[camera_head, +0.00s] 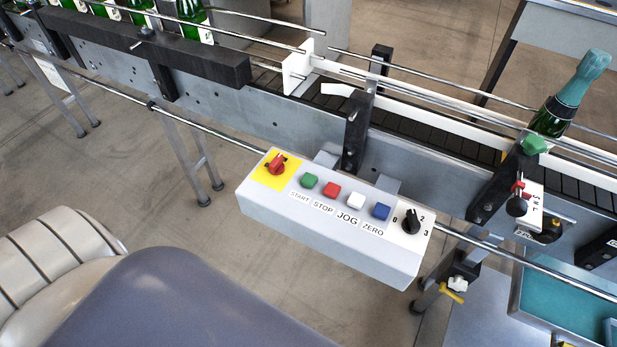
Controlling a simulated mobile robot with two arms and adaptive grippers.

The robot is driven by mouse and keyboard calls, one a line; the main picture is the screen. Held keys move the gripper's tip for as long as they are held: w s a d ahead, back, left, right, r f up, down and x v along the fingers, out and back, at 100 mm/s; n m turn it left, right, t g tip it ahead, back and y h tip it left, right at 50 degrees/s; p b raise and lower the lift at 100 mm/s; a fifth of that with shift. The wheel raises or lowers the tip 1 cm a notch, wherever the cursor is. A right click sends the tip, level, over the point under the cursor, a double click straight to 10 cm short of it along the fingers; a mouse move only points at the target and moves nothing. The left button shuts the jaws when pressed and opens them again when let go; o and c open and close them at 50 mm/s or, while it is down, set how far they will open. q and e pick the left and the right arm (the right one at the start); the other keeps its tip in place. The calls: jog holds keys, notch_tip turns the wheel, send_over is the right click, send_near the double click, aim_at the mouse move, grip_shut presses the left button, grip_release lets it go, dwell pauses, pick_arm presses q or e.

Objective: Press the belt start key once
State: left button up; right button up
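The control box (325,245) is a light grey panel fixed to the near side of the conveyor, in the middle of the head view. The green key (309,181) sits above the label START, at the left part of the panel. To its right are a red STOP key (332,190), a white JOG key (356,201) and a blue ZERO key (381,211). A black selector knob (411,221) is at the right end. Neither gripper is in view.
The conveyor belt (400,124) runs behind the panel with metal guide rails. Green bottles (194,14) stand at the upper left, and one foil-topped bottle (570,95) stands at the right. A teal tray (565,308) is at the lower right.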

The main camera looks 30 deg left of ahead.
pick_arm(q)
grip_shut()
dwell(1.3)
